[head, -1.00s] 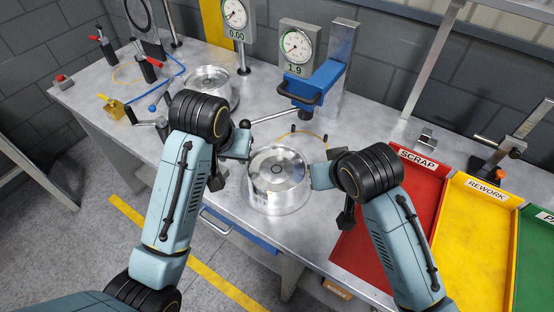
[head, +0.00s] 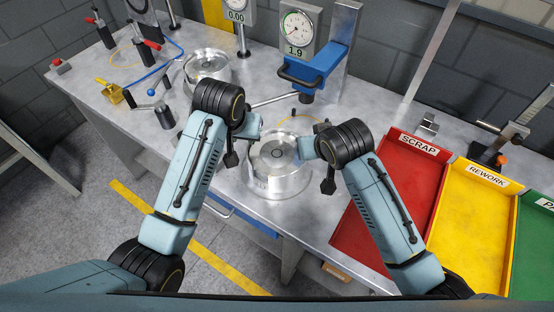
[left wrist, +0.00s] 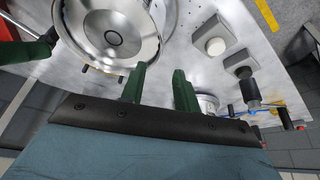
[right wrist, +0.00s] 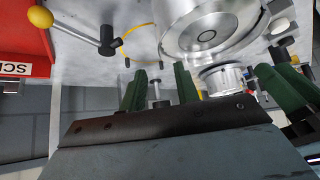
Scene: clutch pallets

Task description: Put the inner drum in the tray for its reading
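A wide silver drum (head: 278,178) stands upright on the bench between my two grippers. It has a shiny dished top with a dark ring at its centre. My left gripper (head: 254,130) is at its left rear rim; my right gripper (head: 302,148) is at its right rim. In the left wrist view the green fingers (left wrist: 160,82) are spread, with the drum (left wrist: 112,38) beyond them at upper left. In the right wrist view the fingers (right wrist: 160,82) are also spread, with the drum (right wrist: 208,35) at upper right. Contact with the rim cannot be told.
Red SCRAP (head: 346,238), yellow REWORK (head: 452,240) and green (head: 535,250) trays lie at right. A second drum (head: 208,68) stands at back left. A blue gauge stand (head: 322,70) behind shows 1.9; another gauge (head: 238,14) reads 0.00. A lever handle (head: 275,100) lies behind the drum.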

